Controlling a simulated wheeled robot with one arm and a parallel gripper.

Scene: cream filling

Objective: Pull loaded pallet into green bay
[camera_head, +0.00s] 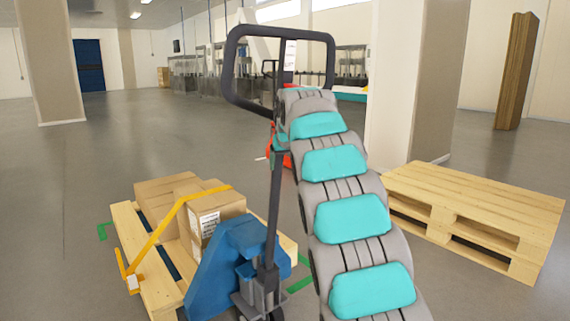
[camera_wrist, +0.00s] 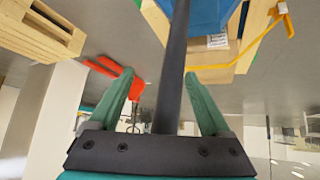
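A blue pallet jack (camera_head: 225,262) stands low in the head view, its dark shaft (camera_head: 272,215) rising to a loop handle (camera_head: 231,70). The loaded wooden pallet (camera_head: 158,292) sits at the jack, carrying cardboard boxes (camera_head: 212,213) under a yellow strap. Green floor marks (camera_head: 103,231) show beside the pallet, with another mark (camera_head: 300,285) on its right; the full bay outline is hidden. My gripper (camera_head: 280,143) is at the shaft below the loop. In the wrist view, its teal fingers (camera_wrist: 160,78) are apart with the shaft (camera_wrist: 174,60) between them, and a gap shows on the left.
An empty wooden pallet (camera_head: 480,210) lies at the right; it also shows in the wrist view (camera_wrist: 40,32). A pillar (camera_head: 415,80) stands behind it, and another pillar (camera_head: 48,60) at the left. A red object (camera_wrist: 112,75) is behind the shaft. The left floor is clear.

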